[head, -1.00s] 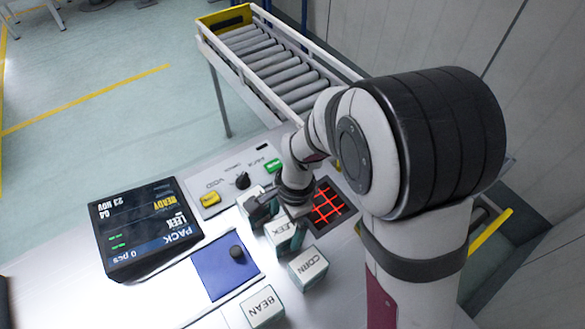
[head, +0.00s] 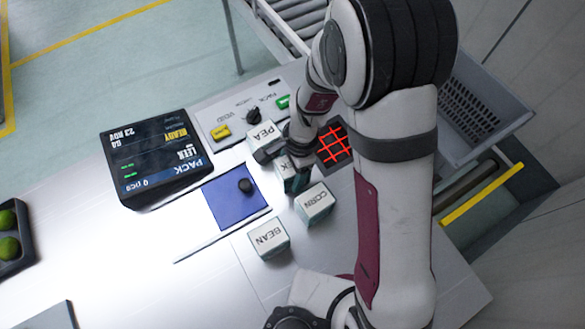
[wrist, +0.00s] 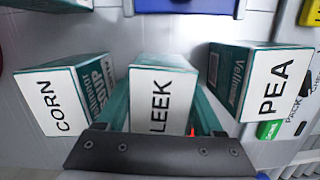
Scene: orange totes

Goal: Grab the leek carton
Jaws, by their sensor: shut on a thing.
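The leek carton (wrist: 160,95) is a teal box with a white top lettered LEEK, in the middle of the wrist view. My gripper (head: 284,160) is shut on it from above. In the head view the leek carton (head: 292,180) is mostly hidden by my gripper, with only part of its label showing. In that view it stands between the pea carton (head: 265,134) and the corn carton (head: 315,203). In the wrist view the corn carton (wrist: 62,95) is on the left and the pea carton (wrist: 265,80) on the right.
The bean carton (head: 268,240) stands nearer the front. A blue pad (head: 225,207) with a black knob lies to the left, beside a display (head: 155,155) reading PACK LEEK. A red-lit grid (head: 335,147) is right of my gripper. A grey crate (head: 470,105) is at the right.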

